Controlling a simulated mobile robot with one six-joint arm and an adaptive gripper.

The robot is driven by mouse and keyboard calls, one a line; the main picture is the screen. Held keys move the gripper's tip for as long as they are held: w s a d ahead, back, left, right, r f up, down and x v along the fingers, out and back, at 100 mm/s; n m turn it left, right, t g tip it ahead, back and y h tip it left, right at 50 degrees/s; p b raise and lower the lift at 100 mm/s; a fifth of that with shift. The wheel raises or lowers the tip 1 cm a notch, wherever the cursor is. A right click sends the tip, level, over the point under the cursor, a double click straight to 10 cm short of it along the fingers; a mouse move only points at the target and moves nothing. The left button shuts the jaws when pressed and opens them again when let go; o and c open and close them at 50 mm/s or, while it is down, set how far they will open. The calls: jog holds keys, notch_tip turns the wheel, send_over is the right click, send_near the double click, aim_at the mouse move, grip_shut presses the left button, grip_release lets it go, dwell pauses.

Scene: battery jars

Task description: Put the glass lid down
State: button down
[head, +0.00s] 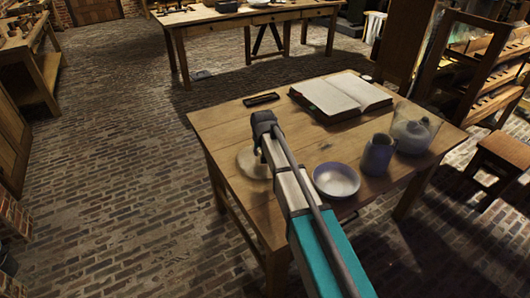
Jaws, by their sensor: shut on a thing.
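The glass lid (249,165) is a pale, see-through disc at the left part of the wooden table (222,128). My gripper (260,148) points down over it and is shut on the lid near its top. The fingertips are small and partly hidden by my arm. I cannot tell whether the lid's rim touches the tabletop or is slightly above it. A glass jar (427,128) with a pale vessel inside stands at the table's right side.
A shallow pale bowl (336,180) lies right of my arm, with a grey-purple jug (377,155) beside it. An open book (345,95) and a small dark tray (261,99) lie toward the back. The table's left corner is clear.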

jog(key=shift+f, duration=0.15)
jog(key=shift+c, duration=1.5)
grip_release()
jog(key=shift+r, duration=0.2)
jog(key=p+v, duration=1.1)
jog(key=v, duration=0.1)
jog(key=shift+p, duration=0.3)
jog(key=shift+d, duration=0.1)
